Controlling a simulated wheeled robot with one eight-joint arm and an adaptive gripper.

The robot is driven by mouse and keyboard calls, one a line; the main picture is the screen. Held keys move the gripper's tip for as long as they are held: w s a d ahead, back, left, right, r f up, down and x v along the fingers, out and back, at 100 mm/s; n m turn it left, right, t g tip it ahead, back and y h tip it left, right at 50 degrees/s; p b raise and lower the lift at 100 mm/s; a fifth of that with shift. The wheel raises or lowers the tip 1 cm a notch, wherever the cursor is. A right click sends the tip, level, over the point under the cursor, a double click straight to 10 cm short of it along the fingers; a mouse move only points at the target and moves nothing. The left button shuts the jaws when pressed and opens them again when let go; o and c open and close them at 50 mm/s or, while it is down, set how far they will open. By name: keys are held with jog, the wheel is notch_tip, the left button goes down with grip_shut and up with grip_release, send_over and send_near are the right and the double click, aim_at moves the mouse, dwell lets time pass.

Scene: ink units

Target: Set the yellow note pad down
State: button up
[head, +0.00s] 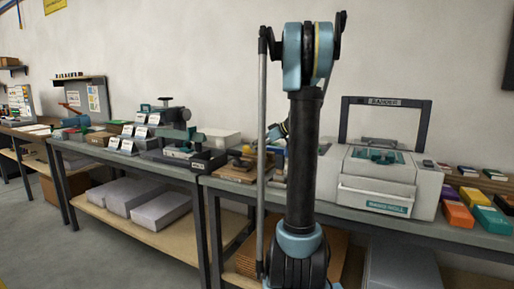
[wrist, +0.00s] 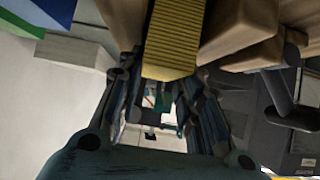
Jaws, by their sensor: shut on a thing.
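The yellow note pad (wrist: 172,40) is a ridged yellow block at the top middle of the wrist view. My gripper (wrist: 160,78) is shut on it, with one dark finger on each side of its near end. The far end of the pad runs out of the picture. Whether the pad touches a surface beneath it, I cannot tell. In the head view my own arm column hides the gripper and most of the bench behind it, so I cannot make out the pad there.
Brown wooden pieces (wrist: 250,30) stand close right of the pad. A pale grey block (wrist: 72,52) is at left. A white machine (head: 378,178) stands on the bench, with coloured boxes (head: 475,212) to its right. Devices and cards crowd the bench at left.

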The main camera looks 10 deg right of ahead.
jog(key=shift+f, duration=0.25)
jog(key=o, duration=1.3)
jog(key=shift+c, duration=0.2)
jog(key=shift+r, duration=0.1)
jog(key=shift+r, duration=0.25)
jog(key=v, duration=1.2)
jog(key=shift+r, duration=0.3)
